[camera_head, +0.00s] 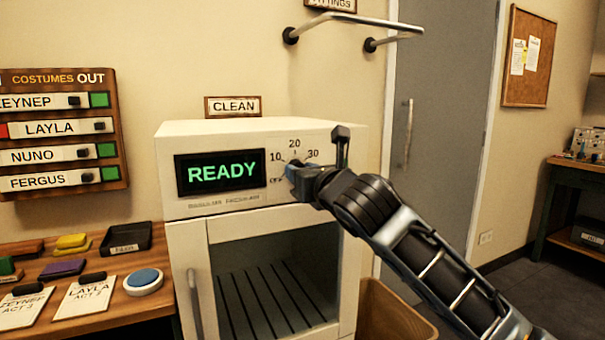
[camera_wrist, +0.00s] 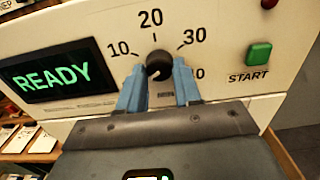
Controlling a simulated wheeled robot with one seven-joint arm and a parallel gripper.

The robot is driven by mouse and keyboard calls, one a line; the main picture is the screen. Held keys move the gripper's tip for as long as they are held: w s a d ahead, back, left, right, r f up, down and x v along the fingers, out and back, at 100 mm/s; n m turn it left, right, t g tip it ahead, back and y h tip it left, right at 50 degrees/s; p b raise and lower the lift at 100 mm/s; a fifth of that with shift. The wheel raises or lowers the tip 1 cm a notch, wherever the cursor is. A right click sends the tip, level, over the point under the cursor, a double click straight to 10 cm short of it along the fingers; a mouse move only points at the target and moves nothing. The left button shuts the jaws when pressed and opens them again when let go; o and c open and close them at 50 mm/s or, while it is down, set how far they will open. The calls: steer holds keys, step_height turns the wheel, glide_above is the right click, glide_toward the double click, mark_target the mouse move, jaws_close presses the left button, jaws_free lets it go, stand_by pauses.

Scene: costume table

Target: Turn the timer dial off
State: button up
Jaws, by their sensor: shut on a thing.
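The timer dial (camera_wrist: 159,65) is a round dark knob on the front panel of a cream cabinet machine (camera_head: 180,225). The marks 10, 20 and 30 stand around it, and a partly hidden mark ending in 0 shows at lower right. My gripper (camera_wrist: 159,75) is shut on the dial, with one blue finger on each side of it in the wrist view. In the head view my gripper (camera_head: 293,178) hides the dial. Which mark the dial points to is hard to tell. The display (camera_head: 219,172) reads READY in green.
A green START button (camera_wrist: 259,53) is right of the dial. A metal rail (camera_head: 360,22) juts from the wall above. A wooden table (camera_head: 110,312) at left holds cards, a black tray (camera_head: 125,238) and a blue round button (camera_head: 143,280). A bin (camera_head: 390,312) stands at lower right.

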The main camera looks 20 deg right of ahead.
steer(key=shift+f, duration=0.25)
steer(key=o, duration=1)
steer(key=shift+r, duration=0.15)
steer(key=shift+o, duration=0.2)
steer(key=s, duration=0.7)
steer(key=shift+s+b, duration=0.4)
